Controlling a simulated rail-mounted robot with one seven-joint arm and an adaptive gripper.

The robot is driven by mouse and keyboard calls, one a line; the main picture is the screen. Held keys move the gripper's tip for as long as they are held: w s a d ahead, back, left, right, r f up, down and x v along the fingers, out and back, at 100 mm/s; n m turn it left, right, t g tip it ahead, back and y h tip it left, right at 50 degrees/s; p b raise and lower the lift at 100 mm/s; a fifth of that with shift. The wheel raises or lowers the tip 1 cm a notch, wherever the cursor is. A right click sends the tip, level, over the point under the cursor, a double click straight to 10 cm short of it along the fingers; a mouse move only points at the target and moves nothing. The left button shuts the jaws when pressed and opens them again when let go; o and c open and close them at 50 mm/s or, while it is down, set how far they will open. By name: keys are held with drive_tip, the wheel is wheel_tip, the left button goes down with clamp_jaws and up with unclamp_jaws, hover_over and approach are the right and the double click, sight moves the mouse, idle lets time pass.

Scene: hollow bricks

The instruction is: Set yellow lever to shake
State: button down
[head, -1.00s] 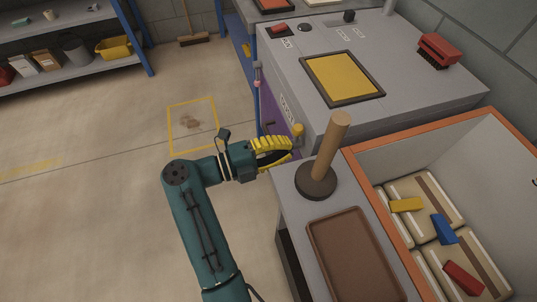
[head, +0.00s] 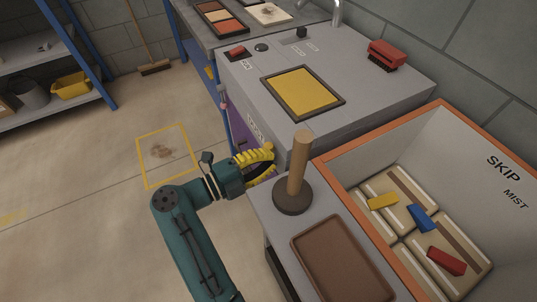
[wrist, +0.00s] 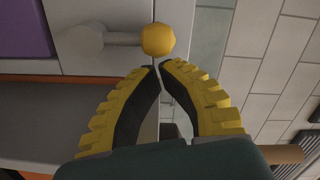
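The yellow lever shows in the wrist view as a round yellow knob (wrist: 158,40) on a grey shaft (wrist: 118,39) that runs left to a round grey mount on the machine's front. My gripper (wrist: 161,65) has its two yellow ribbed fingers curved together, tips almost touching, just below the knob with nothing between them. In the head view my gripper (head: 271,157) is against the front of the grey machine (head: 375,95), by its near corner. I cannot make out the knob separately there. A small label (head: 256,128) on the machine's front is too small to read surely.
A wooden-handled tool (head: 298,170) stands upright on the side bench near my gripper, beside a brown tray (head: 340,262). An orange-rimmed bin (head: 335,160) marked SKIP and MIST holds bricks and coloured blocks. Open floor lies to the left, with a yellow marked square (head: 166,152).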

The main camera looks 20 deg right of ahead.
drive_tip(key=shift+w+r+n+p, duration=0.2)
drive_tip(key=shift+n+p, duration=0.5)
drive_tip(key=shift+p, duration=0.8)
